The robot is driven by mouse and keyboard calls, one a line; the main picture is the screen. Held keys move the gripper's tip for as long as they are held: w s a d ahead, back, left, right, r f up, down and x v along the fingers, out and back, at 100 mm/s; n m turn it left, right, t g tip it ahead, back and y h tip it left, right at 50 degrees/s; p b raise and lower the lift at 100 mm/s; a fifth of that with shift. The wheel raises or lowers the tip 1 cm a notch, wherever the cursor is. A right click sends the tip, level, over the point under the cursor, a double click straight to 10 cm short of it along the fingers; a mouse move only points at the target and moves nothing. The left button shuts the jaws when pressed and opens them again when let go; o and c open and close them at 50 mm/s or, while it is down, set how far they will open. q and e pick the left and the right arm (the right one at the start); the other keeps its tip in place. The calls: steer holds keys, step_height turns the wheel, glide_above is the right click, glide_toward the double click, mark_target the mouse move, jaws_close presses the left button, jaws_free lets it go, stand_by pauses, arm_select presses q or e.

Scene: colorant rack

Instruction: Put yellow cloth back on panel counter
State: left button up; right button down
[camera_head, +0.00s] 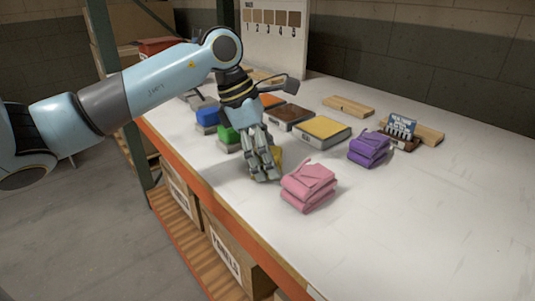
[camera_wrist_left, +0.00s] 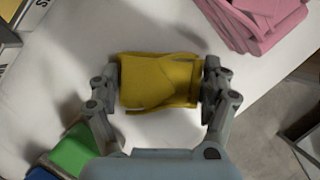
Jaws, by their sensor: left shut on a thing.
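The yellow cloth (camera_wrist_left: 158,82) is a folded bundle between the two fingers of my left gripper (camera_wrist_left: 160,85) in the left wrist view. The fingers press on its two opposite sides. In the head view the left gripper (camera_head: 264,172) points down at the white counter (camera_head: 400,230), and only a sliver of the yellow cloth (camera_head: 278,157) shows behind the fingers. The cloth is at or just above the counter top; I cannot tell which. My right gripper is not in view.
A folded pink cloth (camera_head: 308,187) lies close to the right of the gripper, and a purple cloth (camera_head: 369,149) lies farther right. Green (camera_head: 229,136), blue (camera_head: 207,117), brown (camera_head: 290,117) and yellow (camera_head: 323,130) topped blocks stand behind. The counter's right front is clear.

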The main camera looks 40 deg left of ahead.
arm_select(q)
steer(key=shift+f, duration=0.1)
steer(key=o, duration=1)
steer(key=shift+o, duration=0.2)
steer(key=v, duration=1.2)
steer(key=shift+p, duration=0.35)
